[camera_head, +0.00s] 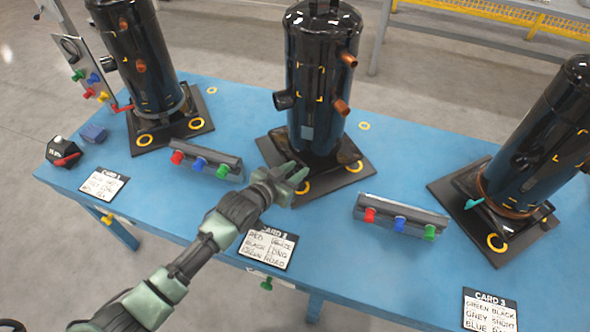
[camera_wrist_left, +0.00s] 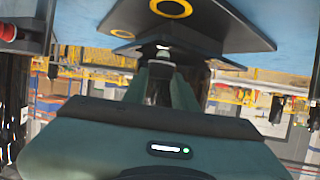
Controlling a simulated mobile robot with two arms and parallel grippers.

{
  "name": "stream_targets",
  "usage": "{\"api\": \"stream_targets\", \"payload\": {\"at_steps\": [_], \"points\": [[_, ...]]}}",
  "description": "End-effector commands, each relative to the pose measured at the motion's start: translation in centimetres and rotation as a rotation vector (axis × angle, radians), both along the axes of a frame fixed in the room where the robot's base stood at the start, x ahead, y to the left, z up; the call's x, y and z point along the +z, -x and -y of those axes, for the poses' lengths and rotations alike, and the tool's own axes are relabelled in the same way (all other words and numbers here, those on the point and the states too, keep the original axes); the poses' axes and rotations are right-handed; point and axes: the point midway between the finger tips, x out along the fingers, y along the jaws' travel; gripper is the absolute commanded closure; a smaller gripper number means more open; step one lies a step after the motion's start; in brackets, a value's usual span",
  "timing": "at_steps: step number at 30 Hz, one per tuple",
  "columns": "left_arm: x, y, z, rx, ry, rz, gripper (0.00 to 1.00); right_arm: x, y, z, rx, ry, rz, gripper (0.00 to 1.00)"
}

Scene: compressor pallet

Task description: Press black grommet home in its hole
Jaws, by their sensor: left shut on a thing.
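My left gripper (camera_head: 295,177) is at the front corner of the middle compressor's black base plate (camera_head: 345,180), close to a yellow-ringed spot (camera_head: 303,188). It is shut on a small part; in the left wrist view a small greyish piece (camera_wrist_left: 163,54) shows at the fingertips, mostly hidden. I cannot make out whether it is the black grommet or whether it touches the plate. The left wrist view also shows the plate (camera_wrist_left: 225,30) with a yellow ring (camera_wrist_left: 170,8). The middle compressor (camera_head: 318,85) stands upright on its plate. My right gripper is not in view.
Two more compressors stand on the blue table (camera_head: 390,150), at left (camera_head: 145,65) and right (camera_head: 535,150). Racks with red, blue and green pieces lie at left (camera_head: 207,160) and right (camera_head: 398,216). Cards lie along the front edge, one (camera_head: 268,247) beneath my left arm.

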Motion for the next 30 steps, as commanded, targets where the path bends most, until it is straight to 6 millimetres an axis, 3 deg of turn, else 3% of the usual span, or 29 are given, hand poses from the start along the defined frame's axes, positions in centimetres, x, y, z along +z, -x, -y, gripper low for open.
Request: {"api": "stream_targets", "payload": {"at_steps": [30], "points": [[-2.6,0.0,0.0,0.0,0.0,0.0,1.0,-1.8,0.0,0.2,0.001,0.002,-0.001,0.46]]}}
